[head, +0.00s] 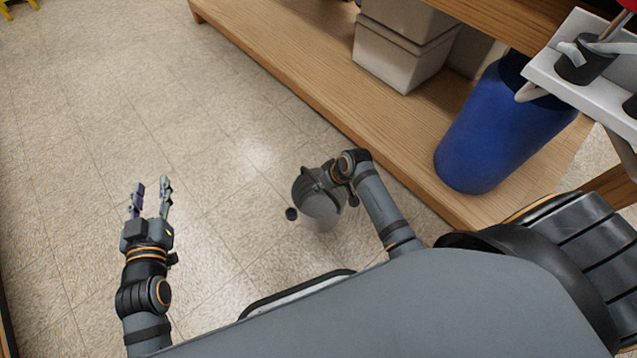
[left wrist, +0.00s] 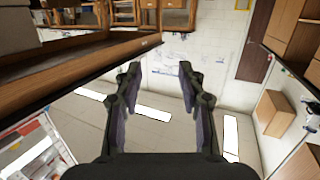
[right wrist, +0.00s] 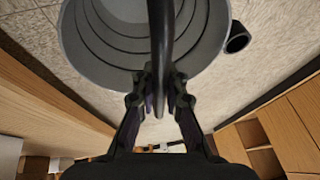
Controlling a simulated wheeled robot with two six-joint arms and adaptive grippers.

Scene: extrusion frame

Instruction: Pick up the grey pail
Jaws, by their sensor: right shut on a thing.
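The grey pail (head: 320,207) is over the tiled floor, below the wooden shelf unit. In the right wrist view the pail (right wrist: 100,42) shows its ringed round body at the top. My right gripper (right wrist: 159,82) is shut on the pail's dark handle (right wrist: 160,40), which runs between its fingers. In the head view my right gripper (head: 322,180) partly covers the pail. I cannot tell whether the pail touches the floor. My left gripper (head: 151,187) is open and empty, left of the pail; its spread fingers also show in the left wrist view (left wrist: 160,72).
A small dark round piece (head: 291,213) is beside the pail; I cannot tell whether it is attached. A wooden lower shelf (head: 300,68) holds light bins (head: 398,55) and a blue barrel (head: 500,130). The floor (head: 100,110) to the left is clear.

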